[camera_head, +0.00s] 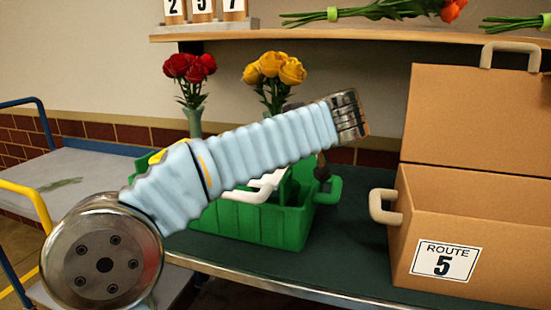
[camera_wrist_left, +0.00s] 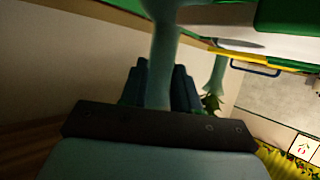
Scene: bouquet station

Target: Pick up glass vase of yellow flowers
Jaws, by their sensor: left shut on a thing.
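The glass vase of yellow flowers (camera_head: 275,72) stands in the middle of the head view, its lower part hidden behind my left arm. In the left wrist view, a pale glass vase (camera_wrist_left: 163,55) is between the dark fingers of my left gripper (camera_wrist_left: 160,82), which is shut on it. By its place it is the yellow-flower vase; its blooms are hidden there. My left gripper is hidden in the head view. My right gripper is not in view.
A vase of red flowers (camera_head: 190,72) stands close by on the left. A green crate (camera_head: 250,222) with white-handled tools sits in front on the dark table (camera_head: 345,245). An open cardboard box (camera_head: 470,225) is at right. A wooden shelf (camera_head: 370,37) runs above.

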